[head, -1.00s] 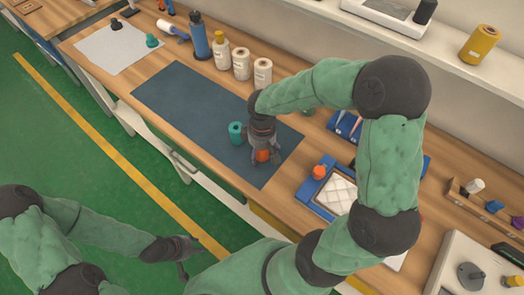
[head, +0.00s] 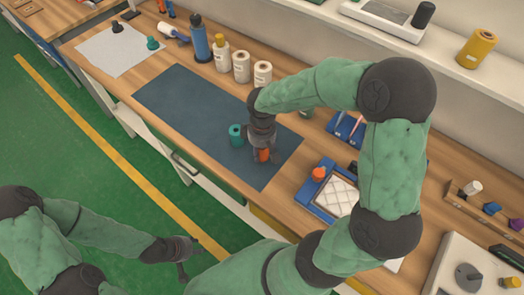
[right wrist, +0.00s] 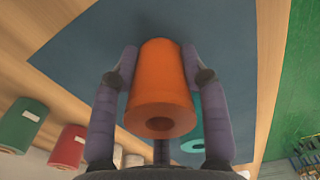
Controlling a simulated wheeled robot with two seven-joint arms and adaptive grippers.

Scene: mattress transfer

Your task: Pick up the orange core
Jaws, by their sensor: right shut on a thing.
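The orange core (head: 263,155) stands on the dark blue mat (head: 190,100), partly hidden by my right gripper (head: 262,150). In the right wrist view the orange core (right wrist: 161,88) is a hollow tapered cylinder, with the fingers of my right gripper (right wrist: 160,75) against both its sides. My right gripper is shut on it. A teal core (head: 237,135) stands just left of my right gripper, apart from the orange core. My left gripper (head: 187,258) is low at the left, over the floor and away from the table; its finger opening is not clear.
A blue tray (head: 310,205) with a white quilted pad and an orange-topped item (head: 318,173) lies right of the mat. Spools and bottles (head: 241,67) line the back. The mat's left part is clear.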

